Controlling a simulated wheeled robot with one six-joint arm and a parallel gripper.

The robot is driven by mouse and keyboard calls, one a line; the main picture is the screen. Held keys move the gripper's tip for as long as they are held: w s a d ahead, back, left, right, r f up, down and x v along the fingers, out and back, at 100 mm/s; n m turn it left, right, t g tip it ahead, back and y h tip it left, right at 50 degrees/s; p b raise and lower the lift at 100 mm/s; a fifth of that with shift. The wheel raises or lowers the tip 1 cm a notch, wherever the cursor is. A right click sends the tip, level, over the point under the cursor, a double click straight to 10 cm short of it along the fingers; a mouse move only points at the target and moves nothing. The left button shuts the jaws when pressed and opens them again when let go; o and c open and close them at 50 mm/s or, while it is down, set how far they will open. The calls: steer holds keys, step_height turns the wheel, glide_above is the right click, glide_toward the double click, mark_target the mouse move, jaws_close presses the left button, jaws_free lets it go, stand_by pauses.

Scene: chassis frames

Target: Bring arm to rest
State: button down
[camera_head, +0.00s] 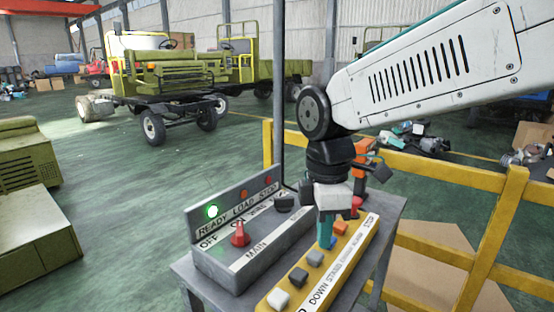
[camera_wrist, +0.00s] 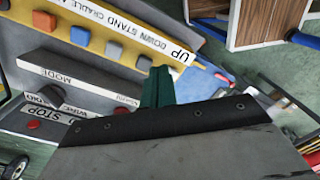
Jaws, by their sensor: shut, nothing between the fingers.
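My arm reaches in from the upper right of the head view. My gripper (camera_head: 325,232) points down over the control stand, its teal fingers shut and empty. The fingertips show close to the blue button of the yellow button panel (camera_head: 262,305); I cannot tell whether they touch. In the wrist view the teal fingers (camera_wrist: 157,88) show in front of the panels, and a dark plate hides the lower part.
A grey control box (camera_head: 215,262) with a lit green lamp (camera_head: 212,211) and a red knob (camera_head: 239,235) stands left of the yellow panel. A yellow railing (camera_head: 450,172) runs behind and right. Green vehicles (camera_head: 170,80) stand farther back on open floor.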

steer(key=s+d+f+m+t, duration=0.1)
steer(key=s+d+m, duration=1.4)
steer(key=d+m, duration=0.3)
steer(key=shift+s+f+t, duration=0.3)
steer(key=shift+s+t, duration=0.1)
